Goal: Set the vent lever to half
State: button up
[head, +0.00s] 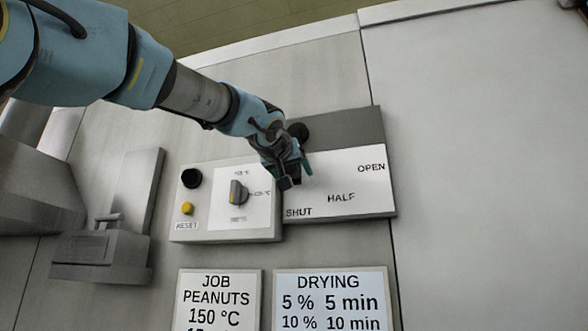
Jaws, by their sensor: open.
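The vent panel (345,180) is a white plate with a dark grey top strip, marked SHUT at lower left, HALF at lower middle and OPEN at right. A black round part (299,131) shows at the panel's upper left, just behind my wrist; I cannot tell whether it is the lever's knob or its pivot. The rest of the vent lever is hidden by my gripper, so its setting cannot be read. My gripper (297,174) is open over the panel's left part, above the SHUT mark. I cannot tell whether it touches the lever.
Left of the vent panel is a control box (262,234) with a rotary dial (238,193), a black button (191,178) and a yellow RESET button (187,208). Below are a JOB PEANUTS card (219,300) and a DRYING card (331,303). A grey metal bracket (100,258) juts out at left.

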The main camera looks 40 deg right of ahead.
jog(key=shift+w+d, duration=0.1)
jog(key=shift+d, duration=0.1)
grip_shut()
dwell(0.6)
dwell(0.8)
